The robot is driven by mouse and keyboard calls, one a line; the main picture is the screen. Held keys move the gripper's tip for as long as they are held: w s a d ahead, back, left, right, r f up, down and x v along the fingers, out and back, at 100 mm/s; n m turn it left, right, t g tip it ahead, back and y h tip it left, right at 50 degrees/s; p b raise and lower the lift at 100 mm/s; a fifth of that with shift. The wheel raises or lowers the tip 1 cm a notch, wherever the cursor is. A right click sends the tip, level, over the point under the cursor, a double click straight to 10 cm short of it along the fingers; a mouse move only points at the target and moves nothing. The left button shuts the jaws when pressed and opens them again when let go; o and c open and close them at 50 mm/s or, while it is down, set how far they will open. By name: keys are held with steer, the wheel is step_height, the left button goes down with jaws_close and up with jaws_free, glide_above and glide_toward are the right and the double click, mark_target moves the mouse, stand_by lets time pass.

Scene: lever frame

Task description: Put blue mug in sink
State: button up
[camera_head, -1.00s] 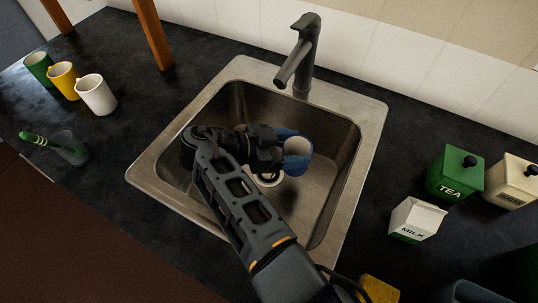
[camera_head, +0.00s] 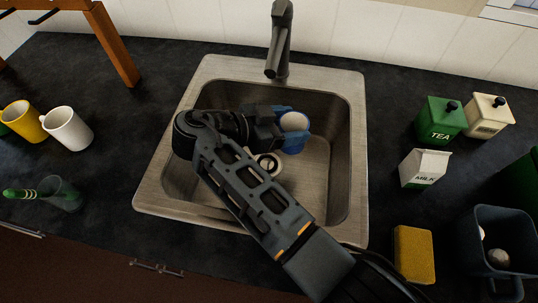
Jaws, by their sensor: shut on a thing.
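The blue mug (camera_head: 294,133) is blue outside with a pale inside. It is inside the sink basin, near the back, with its opening facing up toward the camera. My gripper (camera_head: 278,126) reaches in from the left and is shut on the blue mug; the fingers are partly hidden against it. The steel sink (camera_head: 350,165) is set in the dark counter, and my arm crosses its front rim. I cannot tell whether the mug touches the basin floor.
A dark faucet (camera_head: 279,40) stands behind the basin. White (camera_head: 67,129) and yellow (camera_head: 22,121) mugs and a glass (camera_head: 62,194) stand left. A tea canister (camera_head: 439,121), milk carton (camera_head: 424,168), yellow sponge (camera_head: 414,254) and grey bin (camera_head: 500,243) are at right.

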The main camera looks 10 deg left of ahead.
step_height(320, 180, down, 9)
steer(key=shift+r+p, duration=0.2)
steer(key=shift+p, duration=0.2)
steer(key=shift+f, duration=0.1)
steer(key=shift+f+b, duration=0.6)
steer(key=shift+b, duration=0.25)
steer(key=o, duration=1.5)
steer(key=shift+s, duration=0.1)
steer(key=shift+c, duration=0.2)
steer(key=shift+r+p, duration=0.4)
steer(key=shift+p, duration=0.2)
steer(key=b+v, duration=0.2)
steer(key=v, duration=1)
steer(key=shift+r, duration=0.2)
